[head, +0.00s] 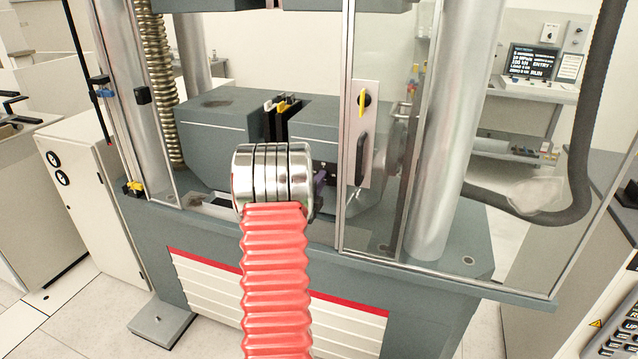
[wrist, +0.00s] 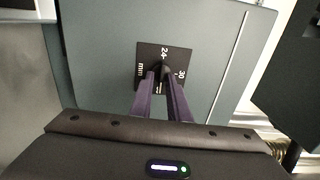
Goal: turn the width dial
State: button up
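The width dial's black square plate (wrist: 143,55) shows in the wrist view, with white marks that read 24, 30 and mm. It sits on a grey block of the machine. My gripper (wrist: 163,73) has its two purple fingers pointing at the plate's middle, with a narrow gap between them. A small dark knob shows at the fingertips, partly hidden by them. I cannot tell whether the fingers press on it. In the head view a bit of purple finger (head: 319,181) shows beside my silver wrist, which hides the dial.
The grey machine blocks (head: 222,130) stand behind my arm. A screen (head: 533,62) is at the back right.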

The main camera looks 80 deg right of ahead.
jog(key=shift+o, duration=0.7)
jog(key=shift+w+a, duration=0.1)
jog(key=w+a, duration=0.1)
jog(key=a, duration=1.2)
jog(key=shift+w+a, duration=0.15)
jog(key=shift+a, duration=0.15)
